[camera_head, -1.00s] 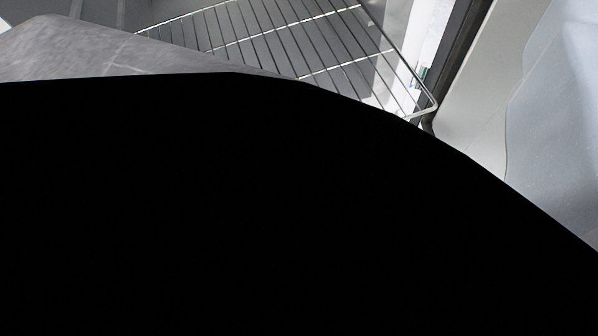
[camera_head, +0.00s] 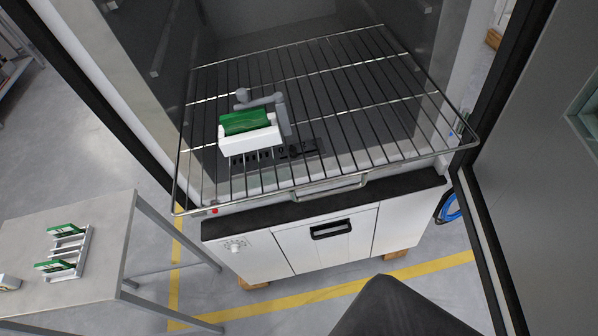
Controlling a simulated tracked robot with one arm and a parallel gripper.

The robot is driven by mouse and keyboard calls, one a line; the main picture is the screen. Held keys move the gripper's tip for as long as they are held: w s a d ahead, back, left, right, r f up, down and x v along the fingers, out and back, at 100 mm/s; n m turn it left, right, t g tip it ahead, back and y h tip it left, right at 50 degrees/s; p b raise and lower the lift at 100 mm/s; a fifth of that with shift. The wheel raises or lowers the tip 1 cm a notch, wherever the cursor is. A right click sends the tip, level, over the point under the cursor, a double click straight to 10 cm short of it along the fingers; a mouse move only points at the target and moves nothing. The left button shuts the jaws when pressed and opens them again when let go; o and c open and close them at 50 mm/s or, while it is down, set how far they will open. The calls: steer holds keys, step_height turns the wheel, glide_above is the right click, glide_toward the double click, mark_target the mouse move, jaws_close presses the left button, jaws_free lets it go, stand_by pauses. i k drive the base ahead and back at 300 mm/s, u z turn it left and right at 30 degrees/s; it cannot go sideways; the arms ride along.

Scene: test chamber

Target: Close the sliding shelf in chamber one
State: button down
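The sliding shelf (camera_head: 350,92) is a wire rack in the open chamber (camera_head: 265,20). It is pulled out, with its front edge beyond the chamber's front sill. A wire handle loop (camera_head: 330,187) sits at the middle of its front edge. A white holder (camera_head: 250,140) with green boards (camera_head: 245,121) and a grey bracket stands on the rack, left of its middle. A dark rounded shape at the bottom edge may be part of my arm or gripper. No fingertips can be made out, and nothing is seen touching the shelf.
The chamber door (camera_head: 545,150) stands open on the right. A grey table (camera_head: 85,250) at the lower left bears a white rack with green boards (camera_head: 65,250). A white cabinet front (camera_head: 325,240) lies below the shelf. Yellow lines (camera_head: 320,295) mark the floor.

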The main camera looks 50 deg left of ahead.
mark_target(267, 137)
steer(key=u, duration=0.15)
steer(key=k, duration=1.2)
steer(key=u, duration=0.3)
steer(key=i, duration=1)
